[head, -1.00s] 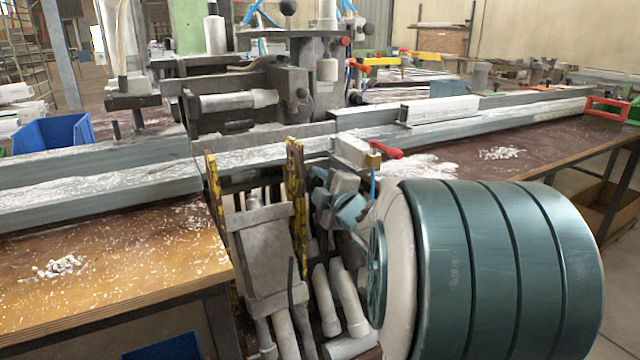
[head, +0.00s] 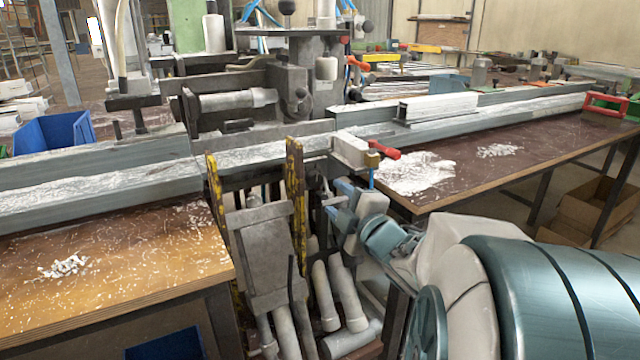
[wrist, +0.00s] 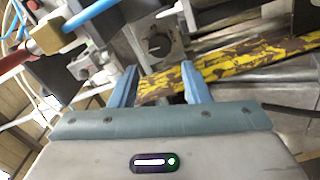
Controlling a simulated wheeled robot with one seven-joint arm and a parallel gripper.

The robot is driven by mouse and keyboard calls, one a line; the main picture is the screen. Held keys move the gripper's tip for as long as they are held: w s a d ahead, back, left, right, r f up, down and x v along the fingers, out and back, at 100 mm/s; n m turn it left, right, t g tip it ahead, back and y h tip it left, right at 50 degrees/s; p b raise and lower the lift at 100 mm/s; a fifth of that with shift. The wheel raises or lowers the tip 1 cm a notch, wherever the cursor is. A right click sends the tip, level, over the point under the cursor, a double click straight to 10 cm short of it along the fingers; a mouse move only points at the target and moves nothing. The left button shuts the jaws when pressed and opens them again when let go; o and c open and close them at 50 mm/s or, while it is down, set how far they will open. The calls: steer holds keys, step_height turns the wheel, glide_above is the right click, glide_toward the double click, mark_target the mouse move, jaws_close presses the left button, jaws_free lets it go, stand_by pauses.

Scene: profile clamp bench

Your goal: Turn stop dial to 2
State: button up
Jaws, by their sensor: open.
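A dark round knob (wrist: 158,45) on a grey housing shows in the wrist view, just beyond my fingertips; it looks like the stop dial. I cannot read any numbers or its setting. My gripper (wrist: 158,75) is open, with one blue finger on each side of the view and nothing held between them. The knob lies ahead of the gap, and I see no clear contact. In the head view, my gripper (head: 337,197) is below the red-handled clamp, right of the yellow-black post. The dial cannot be made out there.
A red lever (head: 385,153) with a brass block sits just above my gripper. A worn yellow-black post (head: 294,195) stands close on the left; it crosses behind my fingers in the wrist view. Long metal profiles (head: 90,185) run along the bench. White shavings (head: 415,175) lie on the right tabletop.

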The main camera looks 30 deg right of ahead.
steer(key=shift+s+d, duration=0.1)
steer(key=shift+s, duration=2.3)
